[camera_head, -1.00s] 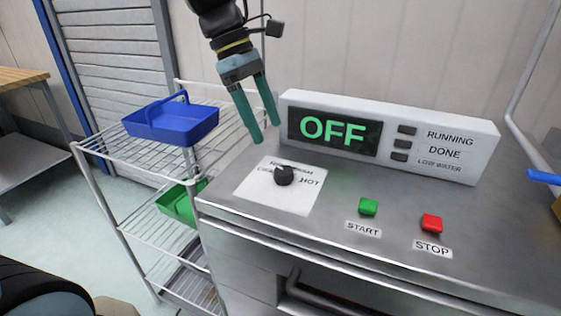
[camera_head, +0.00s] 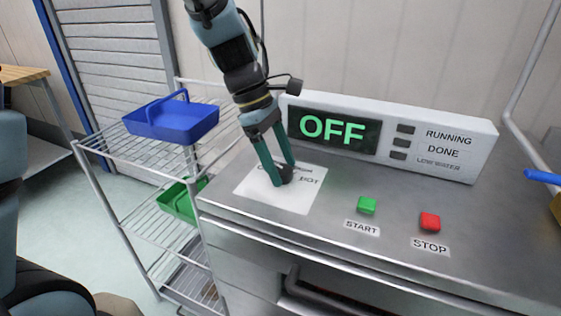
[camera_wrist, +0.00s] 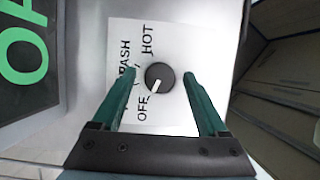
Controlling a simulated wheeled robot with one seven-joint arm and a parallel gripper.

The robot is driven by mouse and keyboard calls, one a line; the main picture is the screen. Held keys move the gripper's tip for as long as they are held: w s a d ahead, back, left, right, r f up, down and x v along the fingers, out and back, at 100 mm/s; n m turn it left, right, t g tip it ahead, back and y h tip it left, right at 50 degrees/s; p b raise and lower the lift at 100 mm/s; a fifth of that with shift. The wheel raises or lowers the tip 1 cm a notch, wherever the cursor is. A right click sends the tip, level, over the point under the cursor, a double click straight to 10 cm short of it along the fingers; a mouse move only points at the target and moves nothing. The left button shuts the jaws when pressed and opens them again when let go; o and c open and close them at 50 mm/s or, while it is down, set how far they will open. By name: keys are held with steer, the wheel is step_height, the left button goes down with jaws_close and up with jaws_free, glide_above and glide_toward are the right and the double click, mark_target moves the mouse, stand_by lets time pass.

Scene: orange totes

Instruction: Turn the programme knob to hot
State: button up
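The black programme knob (camera_head: 285,174) sits on a white label plate (camera_head: 305,200) on the steel machine top. In the wrist view the knob (camera_wrist: 159,77) has a white pointer mark directed toward the word OFF; HOT is printed at the other end of the plate. My gripper (camera_head: 284,176) is down at the plate with its two green fingers apart. In the wrist view the open fingers (camera_wrist: 160,82) lie on either side of the knob, with gaps between them and it. The display (camera_head: 334,130) reads OFF in green.
A green START button (camera_head: 367,205) and a red STOP button (camera_head: 430,222) are right of the plate. The display housing stands behind. A wire rack (camera_head: 150,160) at left holds a blue basket (camera_head: 172,121) and a green one (camera_head: 178,202).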

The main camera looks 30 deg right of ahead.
jaws_close()
stand_by(0.4)
